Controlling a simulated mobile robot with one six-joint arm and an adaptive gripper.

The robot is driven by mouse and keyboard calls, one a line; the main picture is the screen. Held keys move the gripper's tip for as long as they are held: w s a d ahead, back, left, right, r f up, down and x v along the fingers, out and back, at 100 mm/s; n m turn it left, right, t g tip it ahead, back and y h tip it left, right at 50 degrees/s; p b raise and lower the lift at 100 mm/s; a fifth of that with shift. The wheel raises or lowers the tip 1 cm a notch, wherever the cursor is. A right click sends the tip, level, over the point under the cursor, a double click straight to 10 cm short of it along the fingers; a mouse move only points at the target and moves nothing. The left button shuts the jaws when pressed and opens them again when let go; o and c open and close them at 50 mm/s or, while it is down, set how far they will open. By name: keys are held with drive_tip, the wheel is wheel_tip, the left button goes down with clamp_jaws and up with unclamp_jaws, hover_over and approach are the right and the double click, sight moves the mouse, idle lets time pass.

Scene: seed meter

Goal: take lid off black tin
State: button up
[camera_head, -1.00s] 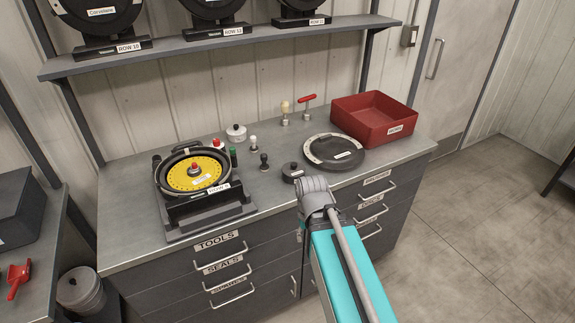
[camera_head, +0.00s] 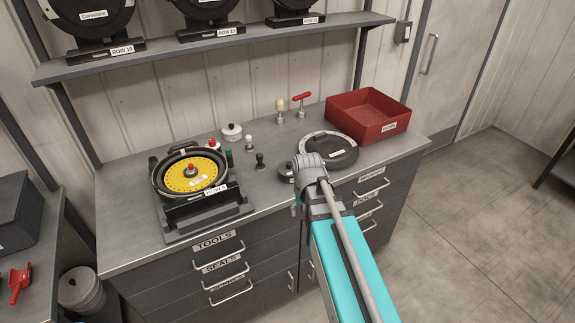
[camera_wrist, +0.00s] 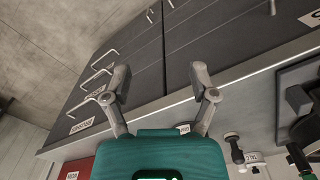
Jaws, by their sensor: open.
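The black tin (camera_head: 286,172) is a small dark round tin near the front edge of the workbench, partly hidden by my arm in the head view. Its lid cannot be told apart from its body at this size. In the wrist view my gripper (camera_wrist: 160,84) is open and empty, its two fingers spread wide over the bench's front edge and drawer fronts. The head view hides the fingers behind my arm. I cannot clearly make out the tin in the wrist view, where my gripper's teal body covers part of the bench top.
A black disc (camera_head: 330,151) lies right of the tin, near a red bin (camera_head: 368,117). A black-knobbed tool (camera_head: 260,162) stands left of the tin. The seed meter (camera_head: 190,176) with its yellow plate is further left. A shelf (camera_head: 220,47) overhangs the back.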

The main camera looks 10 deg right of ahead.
sight(290, 164)
drive_tip(key=w+r+m+p, duration=0.5)
drive_tip(key=w+r+p, duration=0.1)
drive_tip(key=w, duration=0.5)
drive_tip(key=w+r+m+p, duration=0.6)
drive_tip(key=w+r, duration=0.1)
drive_tip(key=w, duration=0.5)
drive_tip(key=shift+w+r+m, duration=0.2)
drive_tip(key=shift+r+m, duration=0.05)
drive_tip(key=shift+m, duration=0.05)
drive_tip(key=shift+f, duration=0.1)
wheel_tip(290, 164, down, 8)
drive_tip(key=b, duration=0.8)
drive_tip(key=shift+f, duration=0.25)
drive_tip(key=shift+f+b, duration=0.1)
drive_tip(key=shift+b, duration=0.2)
wheel_tip(290, 164, down, 5)
drive_tip(key=b, duration=0.5)
drive_tip(key=shift+w, duration=0.1)
